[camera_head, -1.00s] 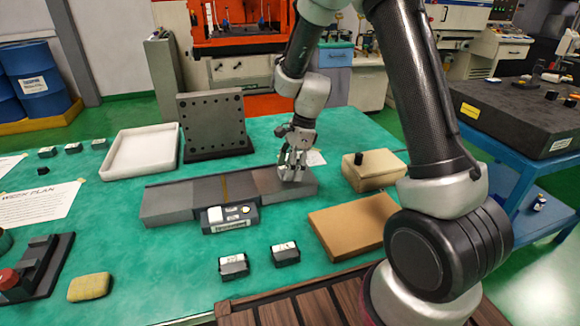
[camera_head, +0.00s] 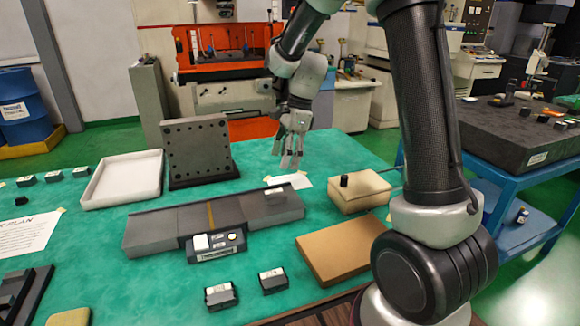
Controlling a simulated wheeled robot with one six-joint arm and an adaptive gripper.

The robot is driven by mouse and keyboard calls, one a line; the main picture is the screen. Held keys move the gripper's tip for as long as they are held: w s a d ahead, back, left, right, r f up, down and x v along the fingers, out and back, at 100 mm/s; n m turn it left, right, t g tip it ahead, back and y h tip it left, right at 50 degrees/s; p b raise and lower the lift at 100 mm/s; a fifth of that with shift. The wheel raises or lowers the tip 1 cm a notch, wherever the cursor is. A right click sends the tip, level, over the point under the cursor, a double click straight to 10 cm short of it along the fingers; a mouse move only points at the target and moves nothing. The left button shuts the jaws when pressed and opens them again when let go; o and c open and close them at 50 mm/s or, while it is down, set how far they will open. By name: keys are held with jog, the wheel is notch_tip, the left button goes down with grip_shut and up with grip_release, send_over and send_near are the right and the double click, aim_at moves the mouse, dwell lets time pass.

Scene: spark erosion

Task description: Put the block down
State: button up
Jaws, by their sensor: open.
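A small grey block (camera_head: 276,194) lies on the right part of the long dark grey bar-shaped plate (camera_head: 160,230), which rests on the green table. My gripper (camera_head: 290,162) is open, with its fingers pointing down. It is empty and appears above and slightly behind the block, apart from it. A control box (camera_head: 216,246) with a small display sits against the plate's front side.
Two small labelled blocks (camera_head: 221,296) (camera_head: 273,280) lie in front. A brown flat board (camera_head: 340,248) and a tan box with a black knob (camera_head: 358,190) are at right. A white tray (camera_head: 122,180) and an upright holed plate (camera_head: 198,150) stand behind.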

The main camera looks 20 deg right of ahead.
jog(key=s+d+r+n+t+h, duration=0.1)
jog(key=s+d+r+n, duration=0.25)
jog(key=s+r, duration=0.3)
jog(key=s+d+r+n+t, duration=0.1)
jog(key=s+d+r+n, duration=0.2)
jog(key=s+r+n, duration=0.3)
jog(key=s+d+n+t+h, duration=0.1)
jog(key=s+d+n, duration=0.1)
jog(key=s+n, duration=0.2)
jog(key=s+d+n+t+h, duration=0.1)
jog(key=s+d+n, duration=0.2)
jog(key=s, duration=0.7)
jog(key=shift+s+n, duration=0.25)
jog(key=shift+n, duration=0.5)
